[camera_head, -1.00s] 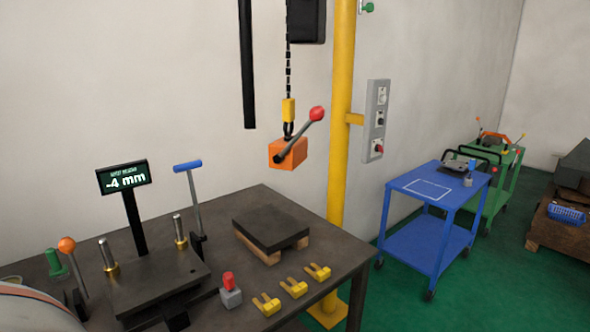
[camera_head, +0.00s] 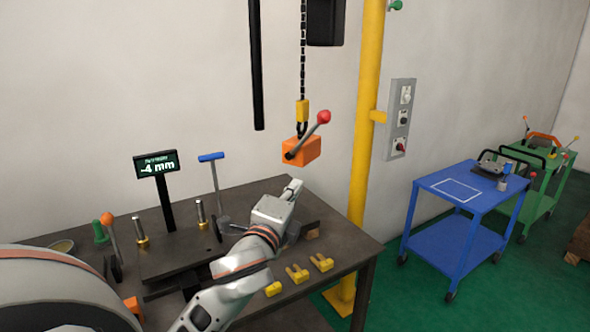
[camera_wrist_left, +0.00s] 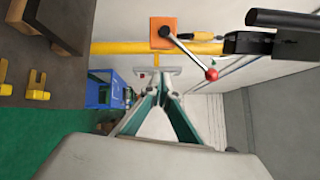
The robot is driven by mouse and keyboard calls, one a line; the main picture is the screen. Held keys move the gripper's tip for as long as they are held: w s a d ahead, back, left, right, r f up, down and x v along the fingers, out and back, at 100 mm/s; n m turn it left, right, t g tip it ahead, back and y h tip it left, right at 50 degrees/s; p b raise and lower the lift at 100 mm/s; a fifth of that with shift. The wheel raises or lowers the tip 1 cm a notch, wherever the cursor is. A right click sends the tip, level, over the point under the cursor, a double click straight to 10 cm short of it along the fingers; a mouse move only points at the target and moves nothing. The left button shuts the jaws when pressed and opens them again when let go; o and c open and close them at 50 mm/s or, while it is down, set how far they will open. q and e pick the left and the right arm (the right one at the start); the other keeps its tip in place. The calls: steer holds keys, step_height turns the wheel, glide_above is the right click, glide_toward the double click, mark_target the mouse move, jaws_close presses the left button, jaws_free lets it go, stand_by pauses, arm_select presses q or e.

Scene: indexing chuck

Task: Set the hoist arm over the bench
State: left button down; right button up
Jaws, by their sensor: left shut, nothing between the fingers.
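The hoist has a yellow post (camera_head: 364,150) behind the bench (camera_head: 340,255). An orange block (camera_head: 301,152) hangs from its chain (camera_head: 303,60) above the bench's back right part, with a red-knobbed lever (camera_head: 323,118) on it. In the left wrist view the orange block (camera_wrist_left: 160,35) and the lever's red knob (camera_wrist_left: 211,74) show beyond my fingers. My left gripper (camera_head: 294,188) is over the bench, below the orange block and apart from it. It is shut and empty; its fingers converge in the left wrist view (camera_wrist_left: 162,92). The upper hoist arm is out of the head view.
A display (camera_head: 157,163) reading -4 mm stands at the bench's left. Yellow clamps (camera_head: 321,262) lie near the front edge. A grey control box (camera_head: 401,118) is beside the post. A blue cart (camera_head: 460,190) and a green cart (camera_head: 545,185) stand right.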

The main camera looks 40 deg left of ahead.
arm_select(q)
steer(key=w+a, duration=0.2)
steer(key=w, duration=0.1)
steer(key=w+a+p, duration=0.1)
steer(key=w+a, duration=0.1)
steer(key=w, duration=0.1)
steer(key=w+a+r, duration=0.1)
steer(key=w+a, duration=0.1)
steer(key=w, duration=0.1)
steer(key=shift+a, duration=0.4)
arm_select(e)
steer(key=shift+s+d+f, duration=0.2)
steer(key=shift+s+d, duration=0.15)
steer(key=shift+d, duration=0.35)
arm_select(q)
steer(key=shift+a, duration=0.1)
